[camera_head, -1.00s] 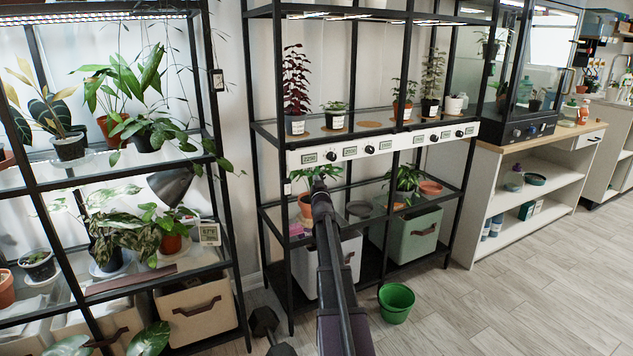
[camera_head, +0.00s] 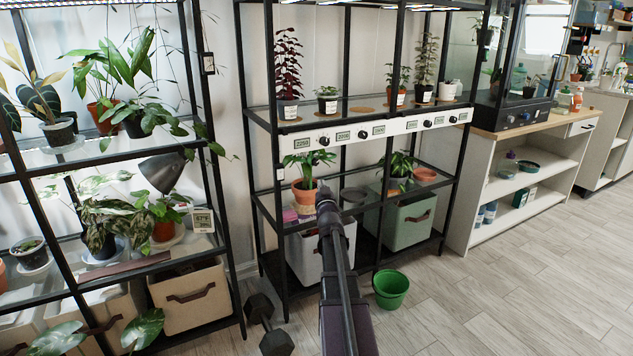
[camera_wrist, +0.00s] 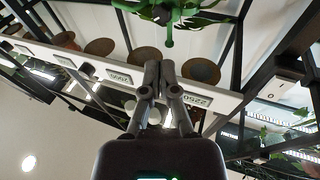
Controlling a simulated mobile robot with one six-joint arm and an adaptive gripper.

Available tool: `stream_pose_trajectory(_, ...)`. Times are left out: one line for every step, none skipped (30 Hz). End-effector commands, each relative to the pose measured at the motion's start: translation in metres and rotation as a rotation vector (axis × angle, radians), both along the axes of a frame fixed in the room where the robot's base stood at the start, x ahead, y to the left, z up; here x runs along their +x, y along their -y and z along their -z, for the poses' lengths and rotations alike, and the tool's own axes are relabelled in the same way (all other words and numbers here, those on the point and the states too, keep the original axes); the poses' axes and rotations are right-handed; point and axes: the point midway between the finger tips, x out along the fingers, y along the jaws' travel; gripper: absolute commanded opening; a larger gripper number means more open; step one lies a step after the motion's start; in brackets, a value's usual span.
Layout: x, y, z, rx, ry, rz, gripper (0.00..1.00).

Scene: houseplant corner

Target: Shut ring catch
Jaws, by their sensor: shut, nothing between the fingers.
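I cannot pick out a ring catch in either view. My gripper shows in the wrist view (camera_wrist: 160,72) with its dark fingers close together and nothing visible between them. In the head view the arm's end (camera_head: 325,192) is in front of the middle rack, below its white label panel (camera_head: 345,134) and beside a potted plant (camera_head: 305,192). The panel carries several numbered labels and dark round knobs (camera_head: 324,141). In the tilted wrist view the panel (camera_wrist: 232,103) passes behind the fingers, which hide part of it. Whether they touch it I cannot tell.
A green bucket (camera_head: 391,291) and a dark dumbbell (camera_head: 272,330) are on the floor near the rack. Fabric bins (camera_head: 405,228) fill its bottom. A plant rack stands left; a white shelf unit (camera_head: 520,190) with a glass cabinet (camera_head: 525,80) stands right. The right floor is clear.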

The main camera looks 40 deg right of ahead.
Motion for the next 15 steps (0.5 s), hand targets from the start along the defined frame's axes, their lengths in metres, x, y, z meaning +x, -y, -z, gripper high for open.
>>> stream_pose_trajectory(-0.0064, -0.0031, 0.0017, 0.000, 0.000, 0.000, 0.00)
stream_pose_trajectory(-0.0082, -0.0039, 0.0020, 0.000, 0.000, 0.000, 0.00)
stream_pose_trajectory(-0.0103, -0.0047, 0.0024, 0.000, 0.000, 0.000, 0.00)
stream_pose_trajectory(-0.0115, -0.0053, 0.0025, 0.000, 0.000, 0.000, 0.00)
stream_pose_trajectory(-0.0125, -0.0057, 0.0027, 0.000, 0.000, 0.000, 0.00)
stream_pose_trajectory(-0.0133, -0.0060, 0.0028, 0.000, 0.000, 0.000, 0.00)
stream_pose_trajectory(-0.0138, -0.0063, 0.0029, 0.000, 0.000, -0.001, 0.00)
stream_pose_trajectory(-0.0140, -0.0065, 0.0028, 0.000, 0.000, -0.001, 0.00)
stream_pose_trajectory(-0.0141, -0.0065, 0.0029, 0.000, 0.000, -0.001, 0.00)
stream_pose_trajectory(-0.0140, -0.0066, 0.0029, 0.000, 0.000, -0.001, 0.00)
stream_pose_trajectory(-0.0140, -0.0066, 0.0027, 0.000, 0.000, -0.001, 0.00)
stream_pose_trajectory(-0.0138, -0.0067, 0.0027, 0.000, 0.000, -0.001, 0.00)
stream_pose_trajectory(-0.0136, -0.0067, 0.0027, 0.000, 0.000, -0.001, 0.00)
stream_pose_trajectory(-0.0136, -0.0068, 0.0027, 0.000, 0.000, -0.001, 0.00)
stream_pose_trajectory(-0.0135, -0.0069, 0.0027, 0.000, 0.000, -0.002, 0.00)
